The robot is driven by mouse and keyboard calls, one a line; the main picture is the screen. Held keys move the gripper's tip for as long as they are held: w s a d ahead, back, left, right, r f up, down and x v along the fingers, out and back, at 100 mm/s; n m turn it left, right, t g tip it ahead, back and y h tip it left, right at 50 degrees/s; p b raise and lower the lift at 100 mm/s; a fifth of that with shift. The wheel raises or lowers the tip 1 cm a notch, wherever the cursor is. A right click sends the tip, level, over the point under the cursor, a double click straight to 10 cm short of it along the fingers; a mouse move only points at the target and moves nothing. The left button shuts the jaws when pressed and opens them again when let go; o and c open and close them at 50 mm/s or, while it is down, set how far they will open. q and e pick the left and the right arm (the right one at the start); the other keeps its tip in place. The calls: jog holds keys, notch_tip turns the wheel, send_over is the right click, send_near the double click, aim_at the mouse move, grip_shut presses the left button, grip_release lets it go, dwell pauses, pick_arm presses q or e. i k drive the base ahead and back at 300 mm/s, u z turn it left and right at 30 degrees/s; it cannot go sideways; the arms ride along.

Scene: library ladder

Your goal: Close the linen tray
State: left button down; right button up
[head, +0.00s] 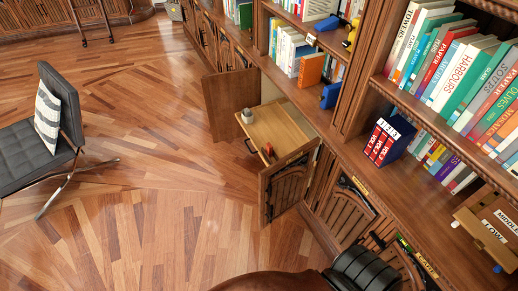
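The linen tray (283,125) is a light wooden pull-out tray, drawn out of a low cabinet at the foot of the bookcase. A small pale grey object (247,116) sits near its far left corner. A small dark and reddish thing (268,151) shows at its near front edge; I cannot tell if it is a handle or a loose item. Cabinet doors stand open on both sides of the tray, the far door (230,103) and the near door (289,184). Neither of my grippers is in view.
A grey chair (38,130) with a striped cushion stands at left. The wooden floor (150,200) between it and the tray is clear. Full bookshelves (440,70) line the right. A brown rounded shape (275,282) is cut off at the bottom edge.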

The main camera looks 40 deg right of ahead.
aim_at(272, 124)
jog(key=z, duration=0.55)
jog(key=i, duration=0.8)
jog(key=z, duration=0.8)
